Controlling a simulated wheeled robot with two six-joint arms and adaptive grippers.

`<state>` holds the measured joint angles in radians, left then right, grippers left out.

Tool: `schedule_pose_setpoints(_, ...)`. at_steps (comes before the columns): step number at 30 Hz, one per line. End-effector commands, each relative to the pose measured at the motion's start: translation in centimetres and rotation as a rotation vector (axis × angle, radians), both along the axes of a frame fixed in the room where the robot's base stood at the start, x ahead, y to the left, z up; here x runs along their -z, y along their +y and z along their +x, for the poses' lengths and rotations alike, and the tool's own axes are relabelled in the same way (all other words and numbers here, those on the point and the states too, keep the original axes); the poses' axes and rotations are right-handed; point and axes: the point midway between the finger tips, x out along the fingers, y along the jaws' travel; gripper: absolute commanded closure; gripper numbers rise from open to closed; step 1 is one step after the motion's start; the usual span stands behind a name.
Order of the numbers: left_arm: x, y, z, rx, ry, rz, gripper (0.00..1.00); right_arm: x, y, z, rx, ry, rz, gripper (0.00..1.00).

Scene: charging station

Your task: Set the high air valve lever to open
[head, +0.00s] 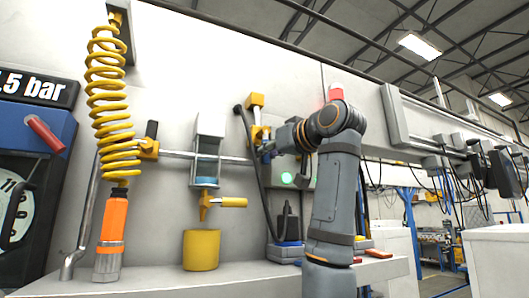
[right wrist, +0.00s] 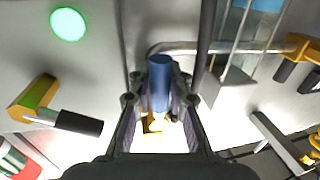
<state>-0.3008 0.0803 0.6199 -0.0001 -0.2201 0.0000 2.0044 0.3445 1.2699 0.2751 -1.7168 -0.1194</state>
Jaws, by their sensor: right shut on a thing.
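The high air valve (head: 256,132) is a yellow body on the wall, at the right end of the horizontal pipe. In the right wrist view its yellow part (right wrist: 154,124) shows between my fingers. A blue lever handle (right wrist: 160,82) stands between the two fingers of my right gripper (right wrist: 160,98), which is shut on it. In the head view my right gripper (head: 273,149) is at the valve, and the arm and gripper hide most of the lever there. My left gripper is not in view.
A black hose (head: 249,150) hangs close left of the valve. A filter unit (head: 207,150) with a yellow tap (head: 228,202) is further left, above a yellow cup (head: 201,250). A green lamp (head: 287,178) and a red beacon (head: 336,91) are near my arm.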

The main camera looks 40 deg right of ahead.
Motion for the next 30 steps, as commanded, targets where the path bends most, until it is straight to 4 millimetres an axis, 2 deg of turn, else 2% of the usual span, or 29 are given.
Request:
schedule_pose_setpoints(10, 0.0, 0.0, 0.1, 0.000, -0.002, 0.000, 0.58, 0.3, 0.0, 0.1, -0.001, 0.010, -0.005, 1.00)
schedule_pose_setpoints(11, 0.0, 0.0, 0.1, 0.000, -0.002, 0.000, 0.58, 0.3, 0.0, 0.1, -0.001, 0.010, -0.005, 0.79)
schedule_pose_setpoints(15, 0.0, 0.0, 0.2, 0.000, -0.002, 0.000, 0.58, 0.2, 0.0, 0.1, -0.001, 0.007, -0.004, 0.60)
schedule_pose_setpoints(25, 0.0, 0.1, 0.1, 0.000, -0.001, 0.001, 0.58, 0.0, 0.0, -0.3, 0.000, 0.002, -0.003, 0.59)
schedule_pose_setpoints(30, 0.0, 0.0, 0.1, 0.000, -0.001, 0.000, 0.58, 0.0, 0.1, -3.1, 0.001, -0.001, -0.004, 0.59)
